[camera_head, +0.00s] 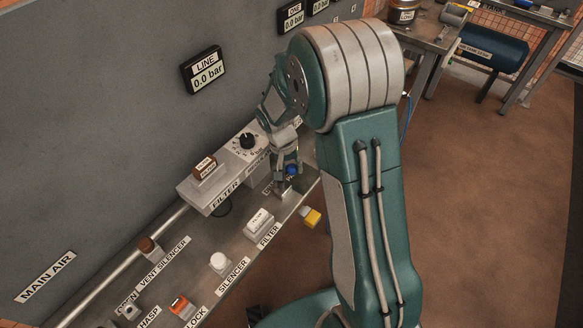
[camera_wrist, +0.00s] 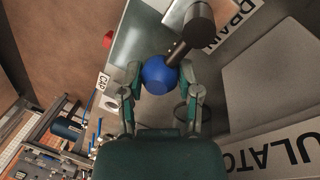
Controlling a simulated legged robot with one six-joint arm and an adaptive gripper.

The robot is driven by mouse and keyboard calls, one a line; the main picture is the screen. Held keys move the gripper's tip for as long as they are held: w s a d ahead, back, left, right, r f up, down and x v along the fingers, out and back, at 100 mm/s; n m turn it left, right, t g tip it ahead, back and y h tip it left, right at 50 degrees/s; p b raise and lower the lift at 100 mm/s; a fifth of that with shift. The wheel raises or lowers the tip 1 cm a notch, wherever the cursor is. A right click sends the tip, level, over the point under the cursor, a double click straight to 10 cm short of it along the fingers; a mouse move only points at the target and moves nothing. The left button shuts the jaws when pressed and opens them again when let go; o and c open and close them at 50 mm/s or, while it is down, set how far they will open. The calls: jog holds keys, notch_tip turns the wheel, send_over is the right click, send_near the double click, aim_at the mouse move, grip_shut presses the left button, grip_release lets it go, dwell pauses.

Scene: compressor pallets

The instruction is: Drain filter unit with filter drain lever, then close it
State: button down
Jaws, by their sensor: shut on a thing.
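The filter drain lever has a blue ball knob (camera_wrist: 158,76) on a dark stem (camera_wrist: 194,28), next to a DRAIN label (camera_wrist: 236,22) in the wrist view. My gripper (camera_wrist: 160,80) is shut on the blue knob, one finger on each side. In the head view the knob (camera_head: 292,169) shows small at my gripper (camera_head: 287,172), over the shelf's right end. My gripper partly hides the lever in the head view.
The shelf (camera_head: 205,245) carries a white FILTER block (camera_head: 259,222), a white SILENCER piece (camera_head: 220,262) and an orange lock (camera_head: 182,307). A LINE gauge (camera_head: 205,72) on the wall reads 0.0 bar. Open floor lies right.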

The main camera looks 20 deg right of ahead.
jog(key=shift+w, duration=0.1)
jog(key=shift+c, duration=1.5)
grip_release()
jog(key=shift+d, duration=0.1)
notch_tip(320, 180, up, 12)
jog(key=a, duration=0.2)
jog(key=shift+w+a+f, duration=0.15)
jog(key=shift+w+f, duration=0.05)
jog(key=shift+w, duration=0.25)
jog(key=shift+r, duration=0.1)
jog(key=s+r+n+t, duration=0.1)
jog(key=s+r+t, duration=0.1)
jog(key=s+r, duration=0.2)
jog(key=s+r+n+t+y, duration=0.1)
jog(key=s+r, duration=0.3)
jog(key=s, duration=0.6)
jog(key=s+r+n+t+y, duration=0.1)
jog(key=s+r+n+t, duration=0.1)
jog(key=s, duration=0.6)
notch_tip(320, 180, up, 3)
jog(key=shift+d+f+t, duration=0.15)
jog(key=shift+d+t, duration=0.3)
jog(key=shift+t, duration=0.25)
